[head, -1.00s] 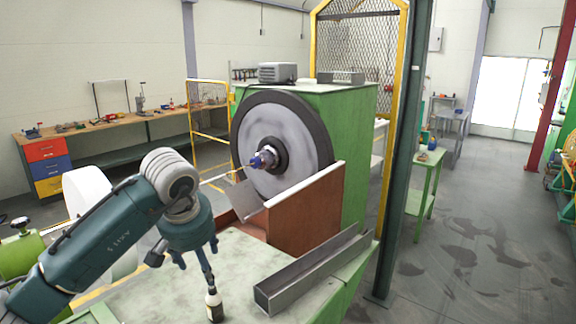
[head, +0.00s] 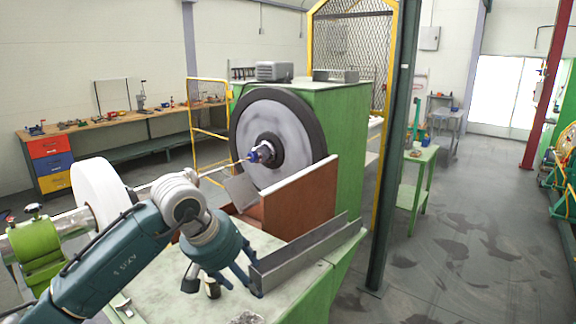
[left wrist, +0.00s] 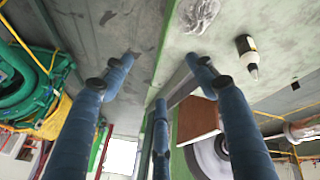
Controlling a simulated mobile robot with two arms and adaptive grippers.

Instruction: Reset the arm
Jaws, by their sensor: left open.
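My left arm comes in from the left in the head view. Its left gripper (head: 224,286) is open over the green-edged table, with its blue fingers spread and nothing between them; the fingers also show in the left wrist view (left wrist: 160,85). A small dark bottle with a pale label (head: 212,287) stands on the table, partly behind the gripper in the head view. In the left wrist view the bottle (left wrist: 247,55) is apart from the fingers. My right gripper is in neither view.
A grey metal channel (head: 310,254) lies on the table close to the right of the gripper. A crumpled clear item (head: 247,317) lies at the near edge. The strander's large wheel (head: 275,140) and a brown panel (head: 300,200) stand behind. A dark green post (head: 392,170) rises at right.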

